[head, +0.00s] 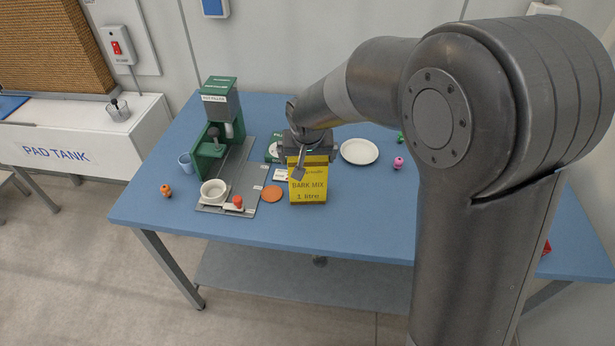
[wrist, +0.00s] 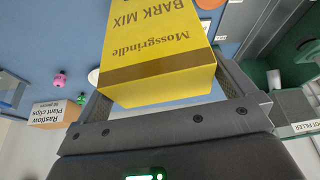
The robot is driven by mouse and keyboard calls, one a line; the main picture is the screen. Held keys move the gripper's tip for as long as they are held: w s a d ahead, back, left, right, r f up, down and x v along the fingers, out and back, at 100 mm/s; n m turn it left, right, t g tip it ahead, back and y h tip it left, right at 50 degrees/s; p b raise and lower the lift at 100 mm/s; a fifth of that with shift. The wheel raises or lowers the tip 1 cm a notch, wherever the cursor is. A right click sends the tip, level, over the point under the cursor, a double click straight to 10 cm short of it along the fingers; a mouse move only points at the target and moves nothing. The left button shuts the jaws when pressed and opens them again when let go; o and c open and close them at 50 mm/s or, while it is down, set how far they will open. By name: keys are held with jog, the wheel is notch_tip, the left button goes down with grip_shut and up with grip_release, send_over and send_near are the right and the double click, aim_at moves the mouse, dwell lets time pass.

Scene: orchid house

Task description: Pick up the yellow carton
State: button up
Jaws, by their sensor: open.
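The yellow carton (head: 308,190), marked "BARK MIX 2 litre", stands upright on the blue table near its front middle. My gripper (head: 306,162) is at the carton's top, pointing down, with one finger showing in front of it in the head view. In the wrist view the carton (wrist: 160,50) fills the space between the two open fingers, its brown-banded top edge close to the palm. The carton hides part of the fingers, and I cannot tell whether either finger touches it.
An orange disc (head: 272,194) lies close left of the carton. A white plate (head: 360,151) and pink figure (head: 398,162) are behind right. A plant clips box (wrist: 55,113) shows in the wrist view.

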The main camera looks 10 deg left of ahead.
jog(key=shift+w+f, duration=0.25)
jog(key=shift+f, duration=0.3)
jog(key=shift+c, duration=0.4)
jog(key=shift+r, duration=0.1)
jog(key=c, duration=1.2)
